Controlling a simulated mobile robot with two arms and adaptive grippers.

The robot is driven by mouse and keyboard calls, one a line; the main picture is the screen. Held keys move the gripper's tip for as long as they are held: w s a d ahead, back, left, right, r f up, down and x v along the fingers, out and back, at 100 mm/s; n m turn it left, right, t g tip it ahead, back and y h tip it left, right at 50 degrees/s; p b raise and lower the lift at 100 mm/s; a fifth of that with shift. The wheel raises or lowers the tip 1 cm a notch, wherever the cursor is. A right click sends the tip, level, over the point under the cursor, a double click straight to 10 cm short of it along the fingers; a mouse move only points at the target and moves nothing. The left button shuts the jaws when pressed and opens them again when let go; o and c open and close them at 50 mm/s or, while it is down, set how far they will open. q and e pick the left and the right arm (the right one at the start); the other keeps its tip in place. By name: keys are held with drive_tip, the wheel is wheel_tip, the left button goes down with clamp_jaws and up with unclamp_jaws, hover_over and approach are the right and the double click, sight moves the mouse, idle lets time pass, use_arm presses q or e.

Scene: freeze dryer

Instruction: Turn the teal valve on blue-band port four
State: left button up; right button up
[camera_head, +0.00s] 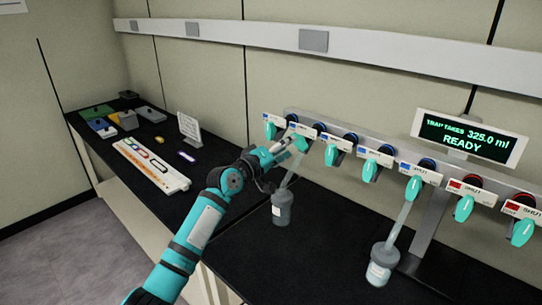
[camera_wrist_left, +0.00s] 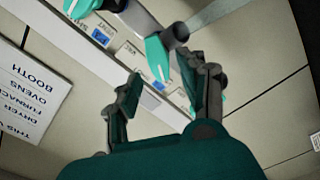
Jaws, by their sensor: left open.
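A rail along the wall carries a row of teal valves, several with blue bands and two with red bands at the right. My left gripper (camera_head: 292,148) is open at the second valve from the left (camera_head: 301,143). In the left wrist view the open fingers (camera_wrist_left: 162,76) have a teal valve (camera_wrist_left: 156,58) ahead between their tips; contact cannot be told. The fourth blue-band valve from the left (camera_head: 370,170) hangs clear of the gripper. Port numbers are too small to read. My right gripper is not in view.
A flask (camera_head: 282,210) hangs below the gripper, and another flask (camera_head: 382,265) stands under the fifth valve. A READY display (camera_head: 465,138) is above the rail.

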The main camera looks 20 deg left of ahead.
use_arm(q)
drive_tip(key=v, duration=0.8)
drive_tip(key=shift+s, duration=0.1)
